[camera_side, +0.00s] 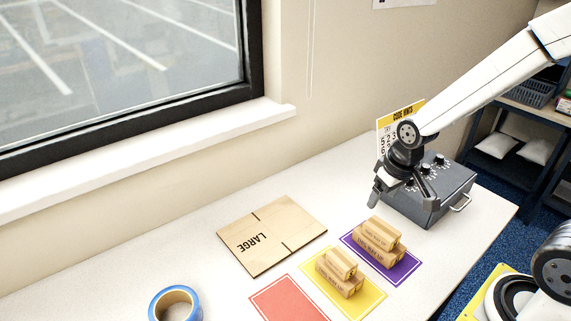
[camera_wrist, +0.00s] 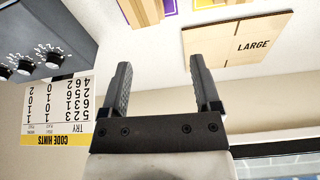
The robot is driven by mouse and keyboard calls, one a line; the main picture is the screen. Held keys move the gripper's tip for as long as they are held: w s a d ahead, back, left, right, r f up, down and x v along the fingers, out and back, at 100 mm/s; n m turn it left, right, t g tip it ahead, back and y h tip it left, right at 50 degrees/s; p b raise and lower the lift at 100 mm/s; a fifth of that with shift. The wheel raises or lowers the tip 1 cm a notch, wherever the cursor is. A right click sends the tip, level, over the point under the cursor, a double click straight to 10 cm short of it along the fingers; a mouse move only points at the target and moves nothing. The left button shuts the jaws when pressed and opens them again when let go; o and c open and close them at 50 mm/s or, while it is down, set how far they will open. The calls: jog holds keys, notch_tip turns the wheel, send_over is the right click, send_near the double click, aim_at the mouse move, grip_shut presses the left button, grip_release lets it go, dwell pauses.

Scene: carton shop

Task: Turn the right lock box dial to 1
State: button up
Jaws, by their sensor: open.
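The dark grey lock box (camera_side: 445,205) stands on the right part of the table with a handle on its side. Its top carries a row of black dials with white markings; two show in the side view, one (camera_side: 439,159) at the far right end. In the wrist view, the box (camera_wrist: 65,22) is at upper left with several dials, one (camera_wrist: 52,56) nearest my fingers. The dial settings are too small to read. My gripper (camera_side: 403,199) is open and empty, above and in front of the box, partly hiding its top. In the wrist view, its fingers (camera_wrist: 160,65) are apart with nothing between.
A code hints card (camera_wrist: 57,108) stands behind the box. A flat LARGE carton (camera_side: 272,233), small cartons on purple (camera_side: 400,270) and yellow (camera_side: 371,293) mats, a red mat (camera_side: 288,301) and blue tape (camera_side: 160,292) lie left of it. The table's back left is clear.

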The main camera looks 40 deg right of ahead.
jog(key=w+d+m, duration=0.2)
jog(key=w+d, duration=0.5)
jog(key=d, duration=0.2)
jog(key=m+g, duration=0.2)
jog(key=m, duration=0.4)
send_over(440, 156)
jog(key=a, duration=0.1)
jog(key=shift+w+f, duration=0.2)
jog(key=shift+f, duration=0.6)
jog(key=shift+s+d, duration=0.3)
jog(key=shift+d, duration=0.25)
jog(key=shift+f, duration=0.2)
jog(key=shift+f, duration=3.75)
grip_shut()
